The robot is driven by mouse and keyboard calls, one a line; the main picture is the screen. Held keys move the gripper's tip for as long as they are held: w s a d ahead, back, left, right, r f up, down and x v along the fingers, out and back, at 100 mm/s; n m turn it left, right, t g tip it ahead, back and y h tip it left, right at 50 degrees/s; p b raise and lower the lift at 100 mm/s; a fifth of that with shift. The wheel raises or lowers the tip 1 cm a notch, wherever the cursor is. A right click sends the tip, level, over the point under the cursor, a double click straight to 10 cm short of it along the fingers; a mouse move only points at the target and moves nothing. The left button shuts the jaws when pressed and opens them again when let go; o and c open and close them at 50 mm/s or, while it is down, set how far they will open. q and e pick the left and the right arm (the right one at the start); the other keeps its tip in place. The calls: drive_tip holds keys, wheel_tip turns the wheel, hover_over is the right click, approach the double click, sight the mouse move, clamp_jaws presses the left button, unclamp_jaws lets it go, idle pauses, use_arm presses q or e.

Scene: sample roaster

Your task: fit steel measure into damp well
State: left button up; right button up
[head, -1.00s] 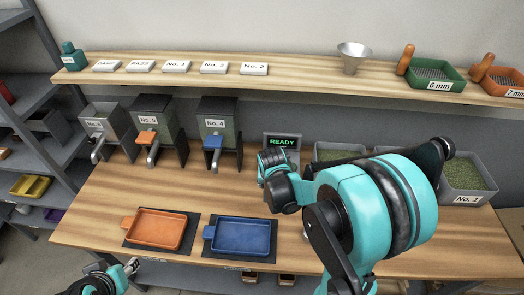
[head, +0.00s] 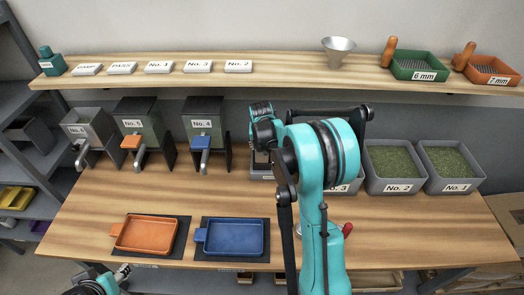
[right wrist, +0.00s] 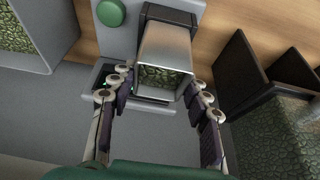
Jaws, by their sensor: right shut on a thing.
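The steel measure (right wrist: 166,46) is a shiny box-like cup with green beans showing at its open end in the right wrist view. My right gripper (right wrist: 158,92) has a finger on each side of it and is shut on it. A dark frame, apparently the damp well (right wrist: 172,12), borders the measure on a grey device with a round green button. I cannot tell how deep the measure sits in it. In the head view my right arm hides the measure and most of the grey device (head: 262,174). My left gripper (head: 121,273) is at the bottom left, away from these things.
Grey bins of green beans (head: 395,168) stand right of the arm. Several dispensers (head: 204,148) stand to the left. Orange (head: 146,234) and blue (head: 234,238) trays lie in front. A shelf (head: 290,75) with labels, a funnel and sieves runs above.

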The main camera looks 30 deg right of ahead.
drive_tip(key=shift+w+d+f, duration=0.25)
drive_tip(key=shift+w, duration=0.1)
wheel_tip(320, 180, down, 3)
drive_tip(key=shift+f+b, duration=0.1)
drive_tip(key=shift+b, duration=0.4)
drive_tip(key=o, duration=1.2)
drive_tip(key=shift+c, duration=0.2)
